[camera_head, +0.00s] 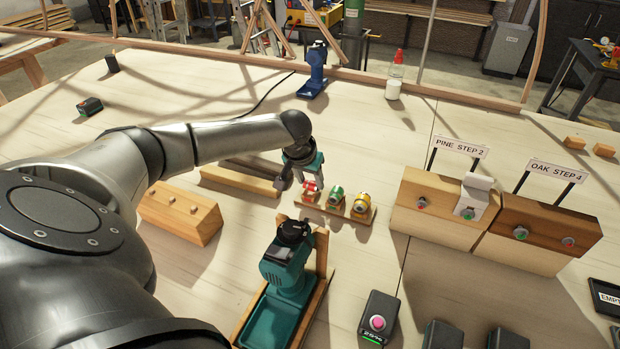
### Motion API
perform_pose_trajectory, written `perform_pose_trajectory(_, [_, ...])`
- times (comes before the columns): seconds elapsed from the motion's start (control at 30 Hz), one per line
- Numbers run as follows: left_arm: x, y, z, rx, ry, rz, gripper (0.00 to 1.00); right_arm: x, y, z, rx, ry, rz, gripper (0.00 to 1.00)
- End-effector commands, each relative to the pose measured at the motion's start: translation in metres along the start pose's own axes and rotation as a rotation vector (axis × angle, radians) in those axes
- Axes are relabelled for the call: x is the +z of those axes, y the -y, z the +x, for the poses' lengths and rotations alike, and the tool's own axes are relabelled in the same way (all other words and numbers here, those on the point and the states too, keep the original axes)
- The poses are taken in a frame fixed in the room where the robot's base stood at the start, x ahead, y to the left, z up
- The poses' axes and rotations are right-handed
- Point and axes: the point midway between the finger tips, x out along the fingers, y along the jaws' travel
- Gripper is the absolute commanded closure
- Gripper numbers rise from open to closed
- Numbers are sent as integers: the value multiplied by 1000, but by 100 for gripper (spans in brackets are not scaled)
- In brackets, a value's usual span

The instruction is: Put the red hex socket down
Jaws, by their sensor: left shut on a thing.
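My left gripper (302,180) reaches in from the left over a small wooden rack (347,214) and is shut on the red hex socket (311,188). The red socket is at the left end of the rack, partly hidden by the fingers. I cannot tell whether it rests fully in its place. A green socket (335,196) and a yellow socket (361,203) sit beside it in the rack. My right gripper is not in view.
A teal drill (286,258) stands in a tray in front of the rack. A pine block (432,223) and an oak block (540,252) with signs stand to the right. A wooden block (180,216) lies left. A black box with a pink button (378,320) is in front.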

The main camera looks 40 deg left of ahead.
Motion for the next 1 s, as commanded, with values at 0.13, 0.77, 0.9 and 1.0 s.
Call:
perform_pose_trajectory(0.13, [-1, 0, -1, 0, -2, 0, 100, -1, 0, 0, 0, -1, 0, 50])
perform_pose_trajectory(0.77, [1, 0, 4, 0, -2, 0, 20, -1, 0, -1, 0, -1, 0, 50])
perform_pose_trajectory(0.9, [0, 0, 2, 0, -2, 0, 20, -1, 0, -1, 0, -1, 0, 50])
perform_pose_trajectory(1.0, [-1, 0, -5, 0, -2, 1, 20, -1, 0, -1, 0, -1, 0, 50])
